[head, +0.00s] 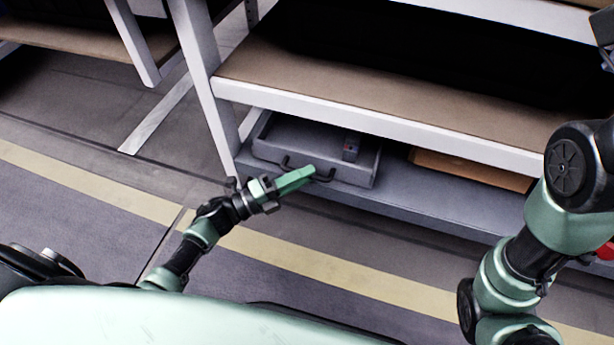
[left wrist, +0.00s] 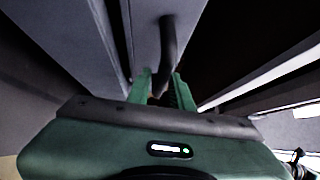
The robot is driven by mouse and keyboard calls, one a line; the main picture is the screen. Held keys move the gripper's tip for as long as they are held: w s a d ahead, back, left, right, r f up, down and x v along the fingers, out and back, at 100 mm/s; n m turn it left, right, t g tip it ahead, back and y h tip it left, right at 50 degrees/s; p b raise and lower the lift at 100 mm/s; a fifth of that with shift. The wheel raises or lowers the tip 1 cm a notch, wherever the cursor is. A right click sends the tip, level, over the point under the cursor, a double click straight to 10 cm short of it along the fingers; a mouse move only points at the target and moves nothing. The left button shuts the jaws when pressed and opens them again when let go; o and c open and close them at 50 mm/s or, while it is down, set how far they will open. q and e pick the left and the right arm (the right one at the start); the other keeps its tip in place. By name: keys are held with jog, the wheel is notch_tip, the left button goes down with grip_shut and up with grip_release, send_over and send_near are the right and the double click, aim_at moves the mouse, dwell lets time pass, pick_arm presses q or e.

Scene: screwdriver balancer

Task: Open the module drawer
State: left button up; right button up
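The module drawer (head: 356,178) is a grey open-topped tray on the lower shelf, with dark handles on its front. A small grey module (head: 351,148) with a coloured mark stands inside it. My left gripper (head: 312,172) is at the right-hand handle (head: 325,176). In the left wrist view, the dark handle bar (left wrist: 168,42) runs down between the two green fingers of the left gripper (left wrist: 162,76). The fingers stand apart, with gaps beside the bar. My right arm shows at the right of the head view; its gripper does not show.
The brown upper shelf (head: 370,90) with its white front edge overhangs the drawer. A brown flat item (head: 470,170) lies on the lower shelf (head: 430,205) right of the drawer. A white rack post (head: 207,90) stands at left. The floor in front is clear.

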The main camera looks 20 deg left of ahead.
pick_arm(q)
jog(key=shift+w+d+r, duration=0.1)
jog(key=shift+w+d, duration=0.2)
jog(key=shift+w, duration=0.05)
grip_shut()
dwell(1.2)
